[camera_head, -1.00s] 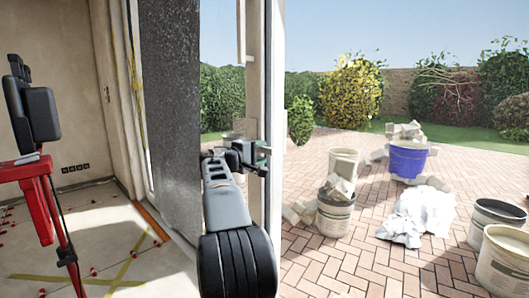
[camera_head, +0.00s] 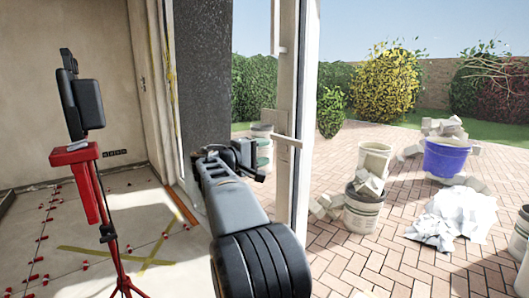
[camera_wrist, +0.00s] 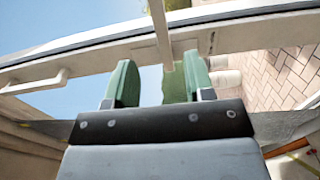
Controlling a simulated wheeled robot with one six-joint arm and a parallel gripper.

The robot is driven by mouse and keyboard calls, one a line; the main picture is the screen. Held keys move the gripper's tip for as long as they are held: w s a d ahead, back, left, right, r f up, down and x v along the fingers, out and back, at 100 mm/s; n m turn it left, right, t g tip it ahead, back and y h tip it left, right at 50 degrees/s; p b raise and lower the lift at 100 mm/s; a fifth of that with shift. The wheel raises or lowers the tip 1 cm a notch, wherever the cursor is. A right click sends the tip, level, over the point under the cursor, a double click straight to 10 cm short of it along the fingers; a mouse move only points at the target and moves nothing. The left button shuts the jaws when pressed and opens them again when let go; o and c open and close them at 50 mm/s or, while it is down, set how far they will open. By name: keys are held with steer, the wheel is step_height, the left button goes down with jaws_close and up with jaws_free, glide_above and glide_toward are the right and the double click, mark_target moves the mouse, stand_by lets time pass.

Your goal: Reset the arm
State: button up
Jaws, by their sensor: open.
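My arm reaches forward from the bottom of the head view, and my gripper (camera_head: 230,158) is at its far end, in front of the door frame. In the wrist view my gripper (camera_wrist: 160,85) shows two green fingers standing apart with nothing between them. Behind the fingers are the pale bars of the door frame (camera_wrist: 100,55). The fingertips are small and partly hidden by the wrist in the head view.
A red tripod (camera_head: 90,190) with a dark head stands at the left on the tiled floor. The door frame (camera_head: 300,110) and dark wall edge (camera_head: 203,75) are close by my arm. Outside are buckets, a blue tub (camera_head: 445,158) and a white rubble heap (camera_head: 455,215).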

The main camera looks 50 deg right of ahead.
steer(key=shift+r, duration=0.1)
stand_by(0.3)
steer(key=s+a+r+t+y+p, duration=0.1)
steer(key=s+a+y+p, duration=0.3)
steer(key=a+p, duration=0.6)
steer(key=s+a+n+t+y+p, duration=0.1)
steer(key=s+a+t+y+p, duration=0.2)
steer(key=a+y+p, duration=0.5)
steer(key=s+a+r+n+t+y+p, duration=0.1)
steer(key=s+a+y+p, duration=0.4)
steer(key=a+p, duration=0.7)
steer(key=a+t+y, duration=0.1)
steer(key=a, duration=0.3)
steer(key=shift+a+r+p, duration=0.3)
steer(key=shift+p, duration=0.05)
steer(key=shift+c, duration=0.6)
steer(key=shift+d, duration=0.1)
